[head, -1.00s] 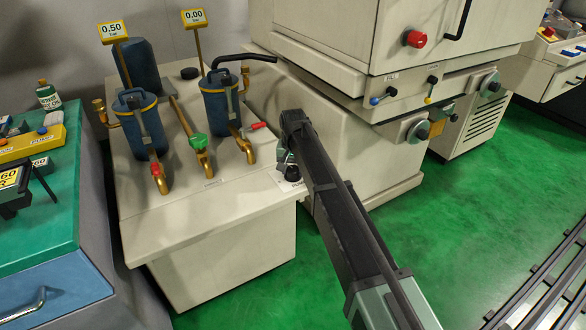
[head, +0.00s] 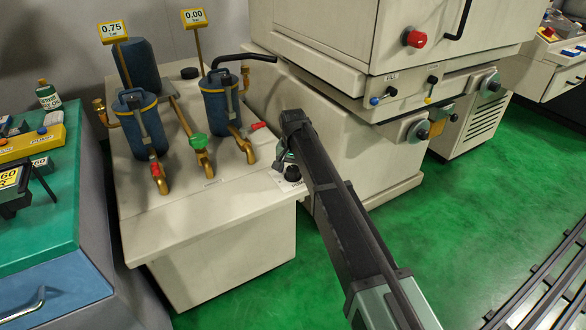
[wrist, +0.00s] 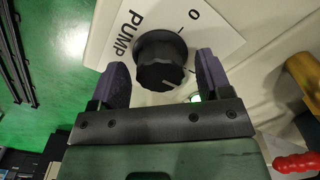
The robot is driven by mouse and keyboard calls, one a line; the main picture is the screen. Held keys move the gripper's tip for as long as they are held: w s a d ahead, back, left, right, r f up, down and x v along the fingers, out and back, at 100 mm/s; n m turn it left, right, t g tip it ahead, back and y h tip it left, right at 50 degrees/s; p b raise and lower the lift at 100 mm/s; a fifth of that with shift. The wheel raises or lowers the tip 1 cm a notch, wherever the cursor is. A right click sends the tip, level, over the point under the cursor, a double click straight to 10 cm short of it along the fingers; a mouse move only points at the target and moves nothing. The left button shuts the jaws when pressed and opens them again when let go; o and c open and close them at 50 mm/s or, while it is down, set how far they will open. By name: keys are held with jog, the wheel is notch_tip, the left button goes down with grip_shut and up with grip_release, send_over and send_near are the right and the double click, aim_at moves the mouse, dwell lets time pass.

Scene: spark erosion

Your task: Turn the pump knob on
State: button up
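The black ribbed pump knob (wrist: 163,62) sits on a white label plate (wrist: 205,38) marked PUMP and 0. In the wrist view a pale mark shows on the knob's lower front edge, away from the 0. My gripper (wrist: 164,78) has its two dark fingers on either side of the knob, with a visible gap on each side. In the head view the knob (head: 292,173) shows at the right front corner of the bench, beside my gripper (head: 286,158). A small green light (wrist: 194,98) glows near the right finger.
The cream bench (head: 225,205) carries two blue filter canisters (head: 142,125), brass pipes and a green-handled valve (head: 198,141). The left gauge display (head: 113,30) reads 0.75 and the right one (head: 193,17) 0.00. A large machine cabinet (head: 345,140) stands close to the right of my arm.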

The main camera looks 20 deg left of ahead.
aim_at(293, 170)
notch_tip(293, 170, up, 11)
jog(key=p, duration=1.1)
jog(key=shift+f, duration=0.1)
jog(key=s+d+r+p, duration=0.2)
jog(key=s+d, duration=0.6)
jog(key=d, duration=0.4)
jog(key=s+d+r+p, duration=0.3)
jog(key=s+d, duration=0.6)
jog(key=d, duration=0.4)
jog(key=s+d+r+p, duration=0.3)
jog(key=s+d, duration=0.6)
jog(key=d, duration=0.4)
jog(key=shift+s+d+r, duration=0.15)
jog(key=shift+s+d, duration=0.05)
